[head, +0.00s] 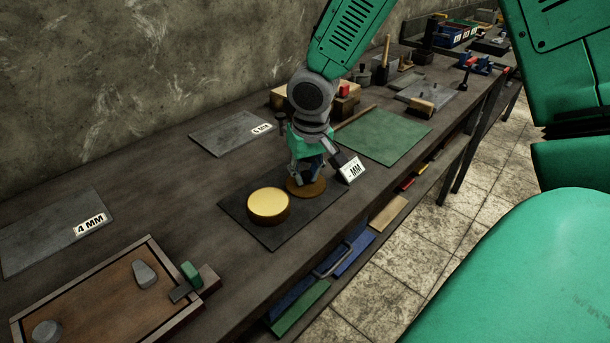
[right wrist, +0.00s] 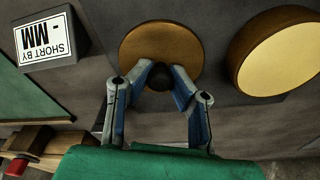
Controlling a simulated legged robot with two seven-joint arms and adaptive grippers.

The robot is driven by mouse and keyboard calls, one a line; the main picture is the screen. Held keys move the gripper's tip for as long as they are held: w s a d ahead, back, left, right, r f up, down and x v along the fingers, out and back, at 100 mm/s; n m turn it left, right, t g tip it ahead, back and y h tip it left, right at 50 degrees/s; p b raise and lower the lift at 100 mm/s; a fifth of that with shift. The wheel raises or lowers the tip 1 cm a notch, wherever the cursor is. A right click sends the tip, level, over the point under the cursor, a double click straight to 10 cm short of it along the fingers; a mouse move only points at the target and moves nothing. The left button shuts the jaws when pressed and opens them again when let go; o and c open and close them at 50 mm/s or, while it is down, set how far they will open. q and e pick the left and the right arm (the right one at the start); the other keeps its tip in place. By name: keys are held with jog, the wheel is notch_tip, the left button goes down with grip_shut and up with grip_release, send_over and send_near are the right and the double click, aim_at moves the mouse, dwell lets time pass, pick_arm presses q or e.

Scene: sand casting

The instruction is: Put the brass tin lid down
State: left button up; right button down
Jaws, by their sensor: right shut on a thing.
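The brass tin lid is a brown-gold disc (head: 305,188) with a dark knob, just right of the round brass tin (head: 268,208) in the head view. In the right wrist view the lid (right wrist: 150,40) shows beyond my fingertips. My right gripper (head: 308,174) points down and is shut on the lid's dark knob (right wrist: 159,77). The lid is at or just above the dark mat (head: 240,218); I cannot tell whether it touches. The tin (right wrist: 280,55) stands apart from it, its top a smooth pale yellow. My left gripper is not in view.
A block with a "SHORT BY - MM" label (head: 351,170) stands close right of my gripper. A green mat (head: 385,135) lies beyond. Grey plates (head: 230,133) and a framed wooden tray (head: 95,300) lie on the bench to the left. The bench's front edge is near.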

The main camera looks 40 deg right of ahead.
aim_at(310, 188)
jog(key=shift+d, duration=0.1)
jog(key=c, duration=1.5)
grip_release()
jog(key=r+p, duration=0.1)
jog(key=r, duration=0.3)
jog(key=s+r, duration=0.1)
jog(key=r, duration=0.3)
jog(key=r+p, duration=0.1)
jog(key=r, duration=0.3)
jog(key=shift+s+a+p, duration=0.35)
jog(key=shift+a, duration=0.05)
